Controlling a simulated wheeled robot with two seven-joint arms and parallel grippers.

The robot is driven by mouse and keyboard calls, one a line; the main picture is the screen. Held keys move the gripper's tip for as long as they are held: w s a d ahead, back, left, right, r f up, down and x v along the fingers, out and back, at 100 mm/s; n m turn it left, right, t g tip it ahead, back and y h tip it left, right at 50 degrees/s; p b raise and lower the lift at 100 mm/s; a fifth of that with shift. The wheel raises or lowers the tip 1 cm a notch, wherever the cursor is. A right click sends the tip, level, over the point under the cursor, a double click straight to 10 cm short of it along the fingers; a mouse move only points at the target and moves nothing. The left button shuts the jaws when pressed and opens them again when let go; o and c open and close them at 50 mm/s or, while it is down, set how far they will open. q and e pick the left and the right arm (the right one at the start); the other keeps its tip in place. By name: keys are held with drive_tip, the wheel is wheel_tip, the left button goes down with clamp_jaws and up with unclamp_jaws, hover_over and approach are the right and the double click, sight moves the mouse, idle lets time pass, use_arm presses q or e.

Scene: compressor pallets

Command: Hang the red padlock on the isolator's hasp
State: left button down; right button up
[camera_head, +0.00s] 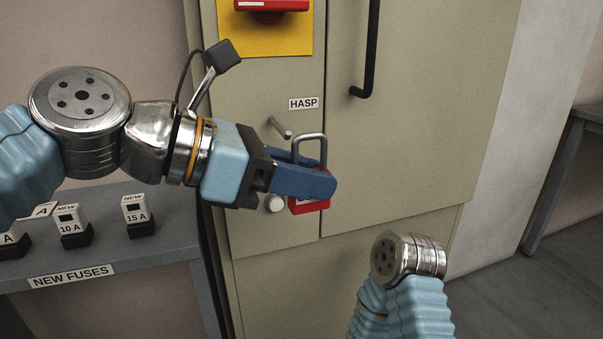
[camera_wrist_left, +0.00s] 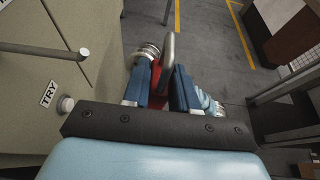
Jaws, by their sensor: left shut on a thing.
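My left gripper (camera_head: 318,184) is shut on the red padlock (camera_head: 311,208), with its blue fingers across the body. The grey shackle stands up above the fingers. The hasp is a metal peg (camera_head: 281,128) on the cabinet front below the HASP label (camera_head: 304,103). The shackle is just right of the peg's tip in the head view. In the left wrist view the peg (camera_wrist_left: 45,50) ends clear of the padlock (camera_wrist_left: 157,80), with a gap between its tip and the shackle. My right gripper is out of view; only part of that arm shows.
The isolator's red handle (camera_head: 270,6) sits on a yellow plate at the top. A white round button (camera_head: 275,203) is below the peg, close to my left gripper. A black door handle (camera_head: 367,55) is to the right. A fuse shelf (camera_head: 160,253) stands at left.

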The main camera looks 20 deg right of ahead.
use_arm(q)
drive_tip(key=w+f+p, duration=0.1)
drive_tip(key=w, duration=0.8)
drive_tip(key=shift+a+f, duration=0.2)
drive_tip(key=shift+f, duration=0.05)
idle(0.4)
idle(0.5)
drive_tip(key=c, duration=0.8)
unclamp_jaws()
